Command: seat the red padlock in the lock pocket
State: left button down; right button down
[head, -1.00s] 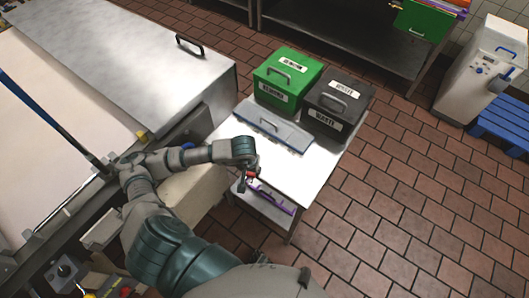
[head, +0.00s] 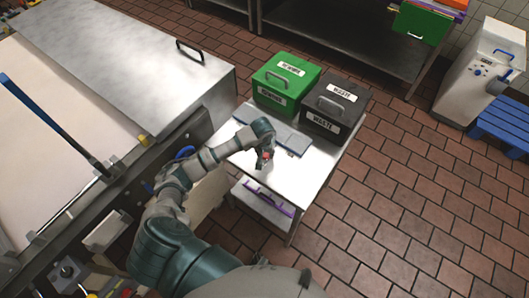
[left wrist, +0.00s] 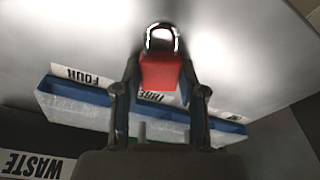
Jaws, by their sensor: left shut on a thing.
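The red padlock (left wrist: 160,74) with its shiny shackle is between the fingers of my left gripper (left wrist: 160,90) in the left wrist view. The gripper is shut on it, and the red body also shows small in the head view (head: 266,155). My left gripper (head: 265,160) is over the white table, near the front edge of a blue-grey tray (head: 294,143). In the left wrist view the tray (left wrist: 75,104) has labels, one reading FOUR and one partly hidden behind the padlock. I cannot tell which part is the lock pocket. My right gripper is not in view.
A purple rack (head: 268,197) is on the shelf below. A large metal machine (head: 130,55) is at the left. The table's front right is clear.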

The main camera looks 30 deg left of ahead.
pick_arm(q)
jog(key=shift+d, duration=0.1)
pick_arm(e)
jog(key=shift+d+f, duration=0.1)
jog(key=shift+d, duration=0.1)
pick_arm(q)
jog(key=c, duration=0.9)
grip_release()
jog(key=shift+f, duration=0.1)
jog(key=shift+c, duration=0.2)
jog(key=shift+o, duration=1.4)
jog(key=shift+a, duration=0.25)
jog(key=shift+a+f, duration=0.1)
jog(key=shift+a, duration=0.1)
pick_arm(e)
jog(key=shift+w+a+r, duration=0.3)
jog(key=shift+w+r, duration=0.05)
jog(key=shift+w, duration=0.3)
